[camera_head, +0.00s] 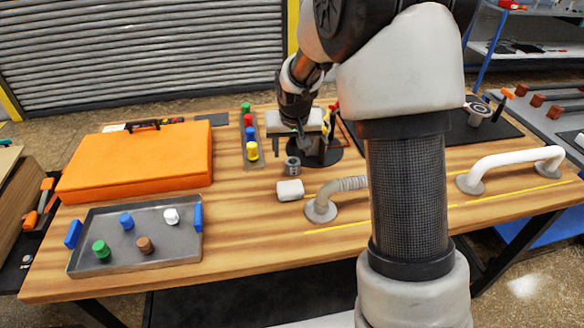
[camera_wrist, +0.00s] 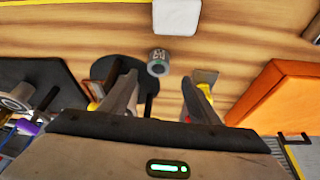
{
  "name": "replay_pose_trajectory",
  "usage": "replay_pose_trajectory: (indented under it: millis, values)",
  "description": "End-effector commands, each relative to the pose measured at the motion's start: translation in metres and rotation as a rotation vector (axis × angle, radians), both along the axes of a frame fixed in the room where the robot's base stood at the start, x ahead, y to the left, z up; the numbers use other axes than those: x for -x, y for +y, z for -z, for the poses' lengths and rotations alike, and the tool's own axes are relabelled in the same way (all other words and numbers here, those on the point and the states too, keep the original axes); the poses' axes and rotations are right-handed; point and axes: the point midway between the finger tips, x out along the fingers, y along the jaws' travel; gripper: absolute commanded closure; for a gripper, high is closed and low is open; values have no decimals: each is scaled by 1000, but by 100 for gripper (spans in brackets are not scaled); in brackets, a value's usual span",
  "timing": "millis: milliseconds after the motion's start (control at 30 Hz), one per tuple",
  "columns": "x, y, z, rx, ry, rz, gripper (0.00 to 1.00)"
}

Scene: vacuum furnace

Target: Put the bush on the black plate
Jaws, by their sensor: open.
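The bush (camera_head: 292,166), a small grey metal ring-like cylinder with dark marking, stands on the wooden table. In the wrist view the bush (camera_wrist: 157,63) shows just beyond the gap between my fingertips. The black plate (camera_head: 328,158) is a round dark disc just right of and behind the bush in the head view. In the wrist view the black plate (camera_wrist: 104,66) is left of the bush, partly hidden by my left finger. My gripper (camera_head: 301,146) is open and empty above the table near both; its fingers (camera_wrist: 160,80) also show in the wrist view.
A white block (camera_head: 290,190) lies in front of the bush, beside a grey handle (camera_head: 320,210). A tray of coloured pegs (camera_head: 254,165) is at left, with an orange case (camera_head: 135,165) beyond. A grey tray (camera_head: 130,262) holds several small knobs.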

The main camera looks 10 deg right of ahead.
Motion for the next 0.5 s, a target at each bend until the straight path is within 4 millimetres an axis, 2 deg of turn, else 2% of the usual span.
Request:
replay_pose_trajectory:
  millis: [100,267,500]
  values:
    - [-6,-1,15,0,0,0,44]
    - [-9,-1,23,0,0,0,44]
    - [-19,-6,56,0,1,0,44]
